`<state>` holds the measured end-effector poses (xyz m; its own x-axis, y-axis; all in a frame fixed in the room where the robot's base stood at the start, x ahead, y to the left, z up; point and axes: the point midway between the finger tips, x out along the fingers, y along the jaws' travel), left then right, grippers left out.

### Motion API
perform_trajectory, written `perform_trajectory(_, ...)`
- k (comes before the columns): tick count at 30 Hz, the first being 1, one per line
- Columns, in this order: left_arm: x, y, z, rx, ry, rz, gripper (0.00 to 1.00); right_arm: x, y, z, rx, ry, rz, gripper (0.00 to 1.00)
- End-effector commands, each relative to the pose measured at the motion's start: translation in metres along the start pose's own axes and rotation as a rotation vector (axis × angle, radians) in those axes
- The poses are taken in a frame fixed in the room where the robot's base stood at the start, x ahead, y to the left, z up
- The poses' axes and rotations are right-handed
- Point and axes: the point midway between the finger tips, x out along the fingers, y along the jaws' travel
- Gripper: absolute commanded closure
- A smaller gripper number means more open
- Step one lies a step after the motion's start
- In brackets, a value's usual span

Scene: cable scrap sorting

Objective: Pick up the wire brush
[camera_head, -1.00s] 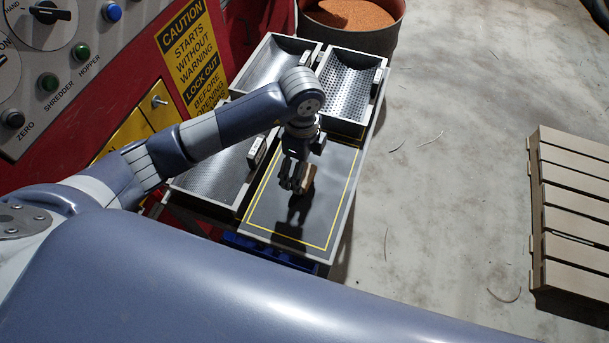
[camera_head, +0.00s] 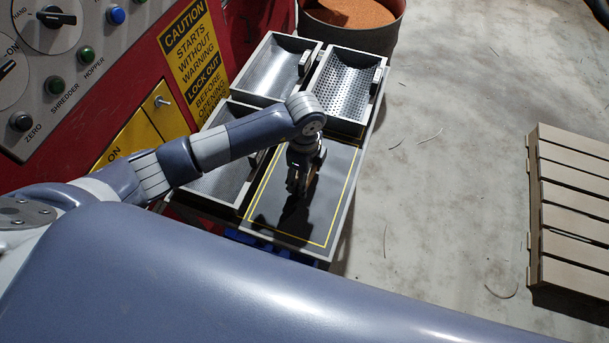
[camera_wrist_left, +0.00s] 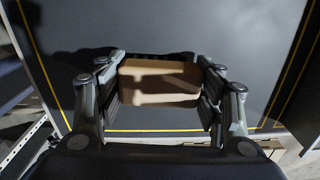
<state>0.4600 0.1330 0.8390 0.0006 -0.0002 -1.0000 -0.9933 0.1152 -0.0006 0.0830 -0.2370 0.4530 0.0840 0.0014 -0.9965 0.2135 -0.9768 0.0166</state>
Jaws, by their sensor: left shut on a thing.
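My left gripper (camera_head: 299,190) is over the dark, yellow-outlined work surface (camera_head: 316,221), pointing down. In the left wrist view the wire brush shows as a brown wooden block (camera_wrist_left: 160,83) between the two fingers (camera_wrist_left: 163,104). The fingers are shut on its two ends. In the head view the brush is mostly hidden by the gripper. Its bristles cannot be made out clearly, and I cannot tell whether it touches the surface. My right gripper is not in view.
Metal trays stand around the surface: one at the left (camera_head: 213,184), one behind left (camera_head: 262,97), and a perforated one behind right (camera_head: 331,122). A drum of orange granules (camera_head: 350,12) is beyond. A red control panel is at left, a slatted pallet (camera_head: 570,215) at right.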

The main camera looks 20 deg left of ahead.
Motion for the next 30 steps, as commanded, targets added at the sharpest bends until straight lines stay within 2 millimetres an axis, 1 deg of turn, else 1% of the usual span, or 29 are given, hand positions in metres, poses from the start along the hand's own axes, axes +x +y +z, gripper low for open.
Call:
perform_trajectory(7, -0.001, 0.0, 0.0, 0.0, 0.0, 0.0, 0.65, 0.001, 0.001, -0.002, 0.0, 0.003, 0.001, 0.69)
perform_trajectory(10, -0.004, -0.001, 0.0, 0.0, 0.0, -0.002, 0.65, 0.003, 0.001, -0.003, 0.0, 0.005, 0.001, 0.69)
perform_trajectory(14, -0.016, -0.001, 0.0, 0.001, 0.001, -0.004, 0.65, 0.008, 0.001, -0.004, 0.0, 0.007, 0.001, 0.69)
perform_trajectory(17, -0.032, -0.002, 0.0, 0.002, 0.001, -0.007, 0.65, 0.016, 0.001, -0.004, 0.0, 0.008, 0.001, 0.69)
perform_trajectory(23, -0.036, 0.036, -0.023, 0.006, 0.003, -0.001, 0.65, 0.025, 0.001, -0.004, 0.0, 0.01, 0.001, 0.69)
perform_trajectory(30, -0.041, 0.085, -0.053, 0.007, 0.004, 0.001, 0.65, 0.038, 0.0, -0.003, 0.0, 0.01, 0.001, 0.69)
